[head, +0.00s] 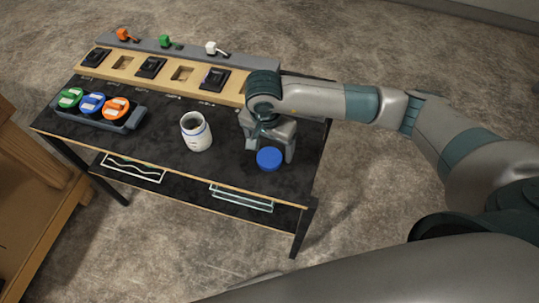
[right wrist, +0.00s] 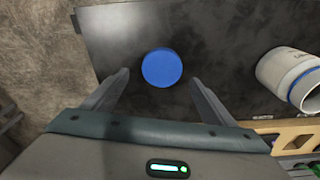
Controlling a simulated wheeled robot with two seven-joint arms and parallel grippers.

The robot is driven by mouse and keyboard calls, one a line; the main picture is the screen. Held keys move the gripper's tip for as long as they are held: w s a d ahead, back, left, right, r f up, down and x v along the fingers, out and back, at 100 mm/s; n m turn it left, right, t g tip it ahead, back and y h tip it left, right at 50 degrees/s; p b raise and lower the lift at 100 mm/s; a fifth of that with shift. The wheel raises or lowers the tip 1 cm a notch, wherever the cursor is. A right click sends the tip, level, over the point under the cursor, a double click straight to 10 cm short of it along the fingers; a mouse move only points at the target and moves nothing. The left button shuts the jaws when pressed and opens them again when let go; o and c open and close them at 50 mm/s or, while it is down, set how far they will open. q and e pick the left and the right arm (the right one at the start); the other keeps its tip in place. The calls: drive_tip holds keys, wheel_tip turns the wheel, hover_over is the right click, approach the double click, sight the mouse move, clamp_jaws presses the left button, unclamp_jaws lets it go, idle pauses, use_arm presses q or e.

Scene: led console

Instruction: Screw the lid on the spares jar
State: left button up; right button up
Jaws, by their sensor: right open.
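The blue lid (head: 269,158) lies flat on the black table top near its right front part. It also shows in the right wrist view (right wrist: 162,68), ahead of and between the fingertips. The white jar (head: 196,132) stands upright and open to the left of the lid, with a blue band near its rim. It shows at the right of the right wrist view (right wrist: 291,76). My right gripper (head: 268,149) points down over the lid with its fingers apart, and it also shows in the right wrist view (right wrist: 160,75). It holds nothing. My left gripper is not seen.
A wooden console (head: 150,68) with black switches and coloured levers runs along the back of the table. A grey tray (head: 127,125) with green, blue and orange round pieces is at the left. The table (head: 165,160) is bare around the jar.

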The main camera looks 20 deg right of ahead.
sight(270, 157)
drive_tip(key=f, duration=0.1)
drive_tip(key=f+p, duration=0.1)
drive_tip(key=f, duration=0.1)
drive_tip(key=shift+a, duration=0.2)
drive_tip(key=shift+f+p, duration=0.3)
drive_tip(key=shift+f, duration=0.15)
drive_tip(key=c, duration=1.1)
